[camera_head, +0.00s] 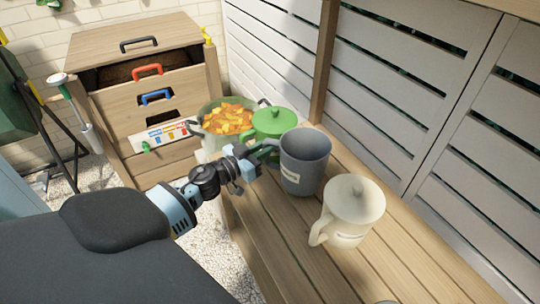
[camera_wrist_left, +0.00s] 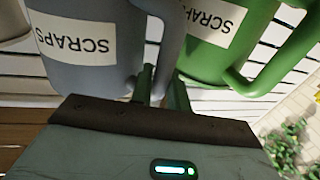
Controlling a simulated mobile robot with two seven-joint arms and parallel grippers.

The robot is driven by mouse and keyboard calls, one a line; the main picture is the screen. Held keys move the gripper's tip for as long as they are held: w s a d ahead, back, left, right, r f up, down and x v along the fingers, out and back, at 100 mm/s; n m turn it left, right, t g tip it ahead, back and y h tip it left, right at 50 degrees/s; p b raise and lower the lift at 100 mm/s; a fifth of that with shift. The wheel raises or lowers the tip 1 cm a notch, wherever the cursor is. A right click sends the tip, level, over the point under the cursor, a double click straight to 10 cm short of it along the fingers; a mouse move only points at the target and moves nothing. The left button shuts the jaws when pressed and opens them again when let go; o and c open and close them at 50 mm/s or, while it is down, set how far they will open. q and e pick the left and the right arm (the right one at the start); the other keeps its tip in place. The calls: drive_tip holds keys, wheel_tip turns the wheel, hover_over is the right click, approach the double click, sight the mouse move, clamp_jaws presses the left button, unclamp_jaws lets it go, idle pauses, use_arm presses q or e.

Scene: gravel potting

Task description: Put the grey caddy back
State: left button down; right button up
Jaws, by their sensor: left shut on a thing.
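The grey caddy (camera_head: 305,163) is an open, lidless bucket with a SCRAPS label. It appears upright on the wooden bench, between a green lidded caddy (camera_head: 274,122) and a cream lidded caddy (camera_head: 352,208). My left gripper (camera_head: 265,153) reaches in from the left and is shut on the grey caddy's handle. In the left wrist view the grey caddy (camera_wrist_left: 95,72) is at left with its handle between the fingers (camera_wrist_left: 160,88). The green caddy (camera_wrist_left: 215,60) is close beside it there. Whether the grey caddy's base touches the bench is hard to tell. My right gripper is not in view.
A pot of orange and yellow scraps (camera_head: 228,118) stands beyond the green caddy. A slatted wall (camera_head: 375,100) runs behind the bench (camera_head: 285,235). A wooden drawer cabinet (camera_head: 145,85) stands at the back left. Bare bench lies in front of the cream caddy.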

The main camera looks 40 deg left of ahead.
sight(266, 159)
use_arm(q)
drive_tip(key=shift+w+d, duration=0.15)
drive_tip(key=shift+w, duration=0.05)
drive_tip(key=f, duration=0.1)
drive_tip(key=f+b, duration=0.2)
drive_tip(key=shift+w+d+f, duration=0.1)
drive_tip(key=shift+w+d, duration=0.15)
drive_tip(key=shift+d, duration=0.05)
drive_tip(key=shift+f, duration=0.3)
drive_tip(key=c, duration=1.4)
unclamp_jaws()
drive_tip(key=shift+o, duration=0.2)
